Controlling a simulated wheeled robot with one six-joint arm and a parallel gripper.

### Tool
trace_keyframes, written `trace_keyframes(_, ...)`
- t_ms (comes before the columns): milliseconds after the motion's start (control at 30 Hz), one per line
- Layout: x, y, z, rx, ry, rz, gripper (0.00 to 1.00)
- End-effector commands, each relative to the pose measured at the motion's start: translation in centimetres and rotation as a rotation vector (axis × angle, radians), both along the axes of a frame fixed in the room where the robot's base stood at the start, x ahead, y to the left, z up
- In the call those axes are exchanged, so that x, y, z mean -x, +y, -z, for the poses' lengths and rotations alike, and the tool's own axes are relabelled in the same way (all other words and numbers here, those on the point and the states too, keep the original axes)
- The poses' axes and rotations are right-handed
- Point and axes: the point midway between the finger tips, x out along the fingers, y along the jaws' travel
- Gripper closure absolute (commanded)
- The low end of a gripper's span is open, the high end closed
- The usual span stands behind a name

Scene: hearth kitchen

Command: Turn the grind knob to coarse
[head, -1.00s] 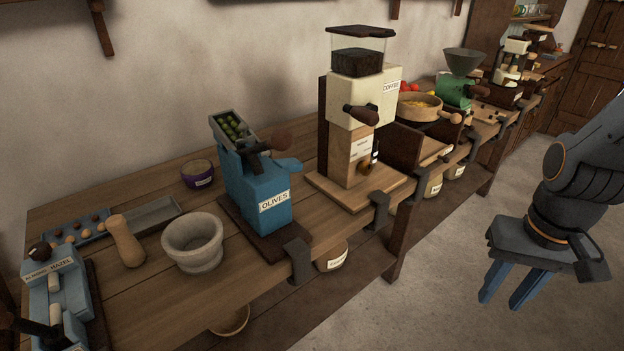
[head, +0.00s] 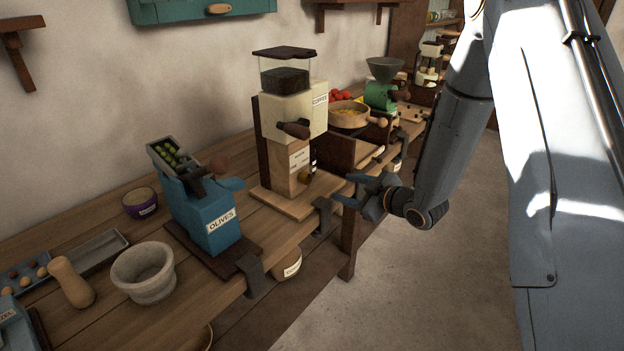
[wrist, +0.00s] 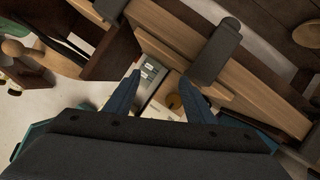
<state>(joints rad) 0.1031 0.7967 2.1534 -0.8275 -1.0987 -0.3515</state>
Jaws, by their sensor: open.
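The cream coffee grinder (head: 287,118) stands on a wooden base on the bench, with dark beans in its clear hopper. A dark brown handle (head: 294,130) sticks out from its upper body. Lower on the wooden front are pale label plates (head: 299,158) and a small round brass-brown knob (head: 304,176); their wording is too small to read. My gripper (head: 345,190) is open and empty to the right of the grinder, its fingers pointing left towards it, apart from it. In the wrist view, the brass-brown knob (wrist: 174,102) and labels (wrist: 150,72) show between the open fingers (wrist: 160,78).
A dark clamp (head: 323,216) grips the bench edge in front of the grinder, and shows large in the wrist view (wrist: 216,50). A blue olive press (head: 205,212) stands to the left. A wooden drawer box and pan (head: 348,117) stand to the right. The floor before the bench is clear.

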Motion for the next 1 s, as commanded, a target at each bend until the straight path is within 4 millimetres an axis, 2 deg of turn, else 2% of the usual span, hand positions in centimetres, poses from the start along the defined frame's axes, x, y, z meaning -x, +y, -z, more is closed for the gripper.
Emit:
trace_keyframes(100, 0.8, 1.9, -0.1, -0.082, -0.105, -0.109, 0.5)
trace_keyframes(200, 1.7, 3.0, -0.4, -0.146, -0.177, -0.177, 0.5)
trace_keyframes(433, 2.7, 4.2, -1.0, -0.223, -0.256, -0.246, 0.5)
trace_keyframes(800, -0.4, 8.3, -1.2, -0.225, -0.257, -0.248, 0.5)
trace_keyframes(1000, -1.6, 9.8, -1.1, -0.224, -0.256, -0.246, 0.5)
